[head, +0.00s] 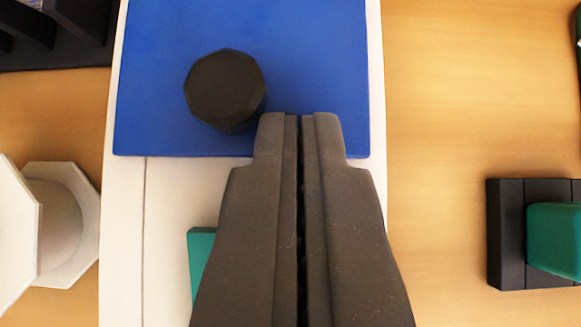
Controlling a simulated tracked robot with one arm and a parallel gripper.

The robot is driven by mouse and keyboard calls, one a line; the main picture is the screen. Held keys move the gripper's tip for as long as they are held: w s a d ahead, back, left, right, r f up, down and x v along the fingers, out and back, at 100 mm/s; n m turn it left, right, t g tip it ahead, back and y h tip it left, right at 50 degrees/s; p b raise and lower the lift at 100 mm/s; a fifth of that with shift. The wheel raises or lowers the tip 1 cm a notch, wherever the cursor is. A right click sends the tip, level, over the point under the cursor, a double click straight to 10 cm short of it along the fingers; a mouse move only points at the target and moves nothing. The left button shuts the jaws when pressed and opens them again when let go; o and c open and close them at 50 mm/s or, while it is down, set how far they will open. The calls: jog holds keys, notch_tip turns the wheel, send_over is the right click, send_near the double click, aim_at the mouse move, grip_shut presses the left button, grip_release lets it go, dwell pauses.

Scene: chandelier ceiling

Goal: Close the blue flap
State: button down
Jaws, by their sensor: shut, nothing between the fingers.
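The blue flap (310,60) is a flat blue panel at the top middle of the head view, with a dark octagonal knob (222,88) on its left part. It lies over a white body (120,240), and its upper end is cut off by the picture edge. My gripper (299,118) is shut and empty. Its fingertips overlap the flap's lower edge in the picture, right of the knob. I cannot tell whether they touch the flap.
A teal piece (201,250) shows partly behind my gripper on the white body. A white spool-like object (55,235) is at the left. A black block with a teal part (555,238) is at the right. Bare wooden surface (470,90) lies right of the white body.

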jog(key=shift+w+f, duration=0.2)
jog(key=shift+w, duration=0.45)
jog(key=shift+s+r, duration=0.1)
jog(key=d+p+v, duration=0.1)
jog(key=p+v, duration=0.2)
jog(key=v, duration=0.9)
jog(key=w+a+r+t+p, duration=0.15)
jog(key=a+r, duration=0.35)
jog(key=r, duration=0.7)
jog(key=w+a+r+t+p, duration=0.15)
jog(key=a+r, duration=0.35)
jog(key=r, duration=0.6)
jog(key=w+a+r+p, duration=0.15)
jog(key=a+r, duration=0.35)
jog(key=r, duration=0.7)
jog(key=s+a+r+t+p, duration=0.1)
jog(key=s+a+r, duration=0.2)
jog(key=a+r, duration=0.2)
jog(key=s+a+r+t+p, duration=0.1)
jog(key=s+a+r, duration=0.2)
jog(key=r, duration=0.9)
jog(key=s+a+r+t+p, duration=0.1)
jog(key=s+a+r+p, duration=0.1)
jog(key=a+r, duration=0.7)
jog(key=shift+s+a+r+n+t+y, duration=0.2)
jog(key=shift+s+r+n+t+y, duration=0.15)
jog(key=shift+s, duration=0.55)
jog(key=shift+f, duration=0.1)
